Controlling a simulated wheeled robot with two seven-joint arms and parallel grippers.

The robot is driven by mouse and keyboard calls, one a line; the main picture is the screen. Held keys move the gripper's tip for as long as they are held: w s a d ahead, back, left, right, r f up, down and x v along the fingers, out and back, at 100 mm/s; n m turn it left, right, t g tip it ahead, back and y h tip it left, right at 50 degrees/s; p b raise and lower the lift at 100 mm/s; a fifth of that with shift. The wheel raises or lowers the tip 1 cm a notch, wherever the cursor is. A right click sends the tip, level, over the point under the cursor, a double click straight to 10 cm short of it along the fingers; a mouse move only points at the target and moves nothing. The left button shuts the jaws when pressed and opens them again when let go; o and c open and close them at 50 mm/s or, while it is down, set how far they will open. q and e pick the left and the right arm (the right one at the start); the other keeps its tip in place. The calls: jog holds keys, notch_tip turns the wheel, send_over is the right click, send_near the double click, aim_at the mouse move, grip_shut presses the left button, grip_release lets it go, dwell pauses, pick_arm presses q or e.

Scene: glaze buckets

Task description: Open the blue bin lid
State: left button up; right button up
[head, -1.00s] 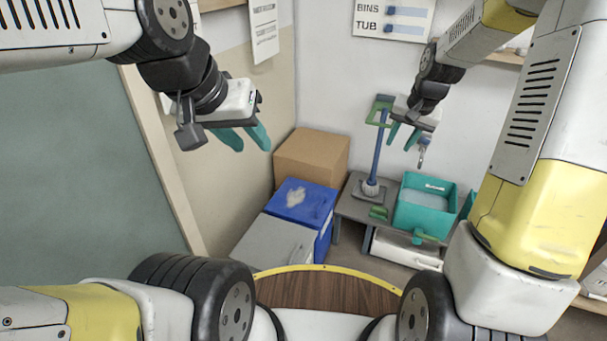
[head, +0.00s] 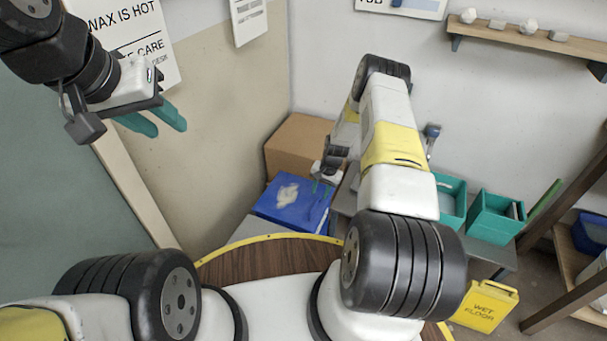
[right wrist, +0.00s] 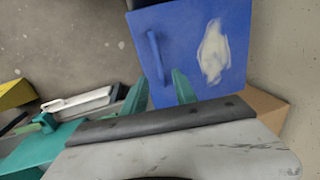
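The blue bin lid (head: 283,203) is flat and looks shut in the head view, with a pale smear on it. In the right wrist view the lid (right wrist: 200,50) shows a raised blue bar handle (right wrist: 154,58) on its left part. My right gripper (head: 321,188) is over the lid's right side, open and empty. In the right wrist view its teal fingers (right wrist: 160,77) are apart, and the handle's lower end shows between their tips; I cannot tell the depth gap. My left gripper (head: 160,116) is open and empty, high at the left, away from the bin.
A cardboard box (head: 298,146) stands behind the bin against the wall. Teal buckets (head: 496,217) stand on a low grey bench to the right. A yellow wet floor sign (head: 484,305) and a dark rack stand further right.

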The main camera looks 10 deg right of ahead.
aim_at(316, 204)
jog(key=f, duration=0.4)
jog(key=a+f, duration=0.1)
jog(key=f, duration=0.1)
jog(key=shift+w+f, duration=0.25)
jog(key=shift+w, duration=0.1)
grip_shut()
dwell(1.1)
